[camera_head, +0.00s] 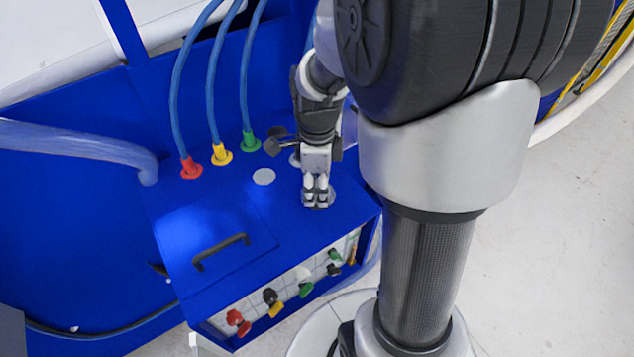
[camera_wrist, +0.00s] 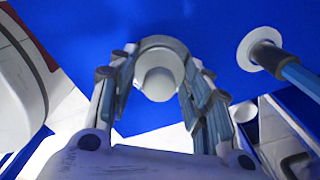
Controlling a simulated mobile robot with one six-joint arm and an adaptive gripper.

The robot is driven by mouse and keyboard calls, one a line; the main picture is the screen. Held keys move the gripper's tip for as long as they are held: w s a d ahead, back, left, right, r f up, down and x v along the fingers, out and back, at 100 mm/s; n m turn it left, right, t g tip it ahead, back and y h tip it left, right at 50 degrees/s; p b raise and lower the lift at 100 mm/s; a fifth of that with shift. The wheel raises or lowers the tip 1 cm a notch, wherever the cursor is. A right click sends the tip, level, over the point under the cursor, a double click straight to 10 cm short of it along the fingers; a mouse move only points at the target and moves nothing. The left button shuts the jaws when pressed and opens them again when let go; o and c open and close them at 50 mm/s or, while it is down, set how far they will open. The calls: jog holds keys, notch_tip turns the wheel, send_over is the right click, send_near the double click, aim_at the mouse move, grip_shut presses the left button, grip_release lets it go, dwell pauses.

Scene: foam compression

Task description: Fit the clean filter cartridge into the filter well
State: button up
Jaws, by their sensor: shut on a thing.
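My gripper (camera_head: 317,196) points down at the right part of the blue machine top, near its front right corner. In the wrist view my gripper (camera_wrist: 160,95) has its fingers on both sides of a pale round-ended piece (camera_wrist: 158,84), which looks like the filter cartridge, and is shut on it. A grey ring (camera_wrist: 160,41) shows around or just behind the piece against the blue surface; it may be the filter well's rim. I cannot tell how deep the piece sits in it. In the head view the fingers hide most of the piece.
A flat grey disc (camera_head: 263,177) lies left of my gripper. Red (camera_head: 191,168), yellow (camera_head: 221,154) and green (camera_head: 250,141) hose fittings stand behind it. A white flange with a stub (camera_wrist: 262,50) is close by in the wrist view.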

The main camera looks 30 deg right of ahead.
jog(key=shift+f, duration=0.2)
jog(key=o, duration=1.6)
jog(key=shift+c, duration=0.2)
jog(key=shift+r, duration=0.1)
notch_tip(320, 180, up, 12)
jog(key=s+a+f+n+t+b, duration=0.2)
jog(key=s+a+f+n+b, duration=0.1)
jog(key=n, duration=0.9)
jog(key=s+a+f+n+t+b, duration=0.2)
jog(key=s+a+f+n+b, duration=0.2)
jog(key=s+n, duration=0.6)
jog(key=a+n+b, duration=0.2)
jog(key=a+n, duration=0.1)
jog(key=shift+s+a+f+t, duration=0.15)
jog(key=shift+s+a+t, duration=0.1)
jog(key=shift+s+t, duration=0.05)
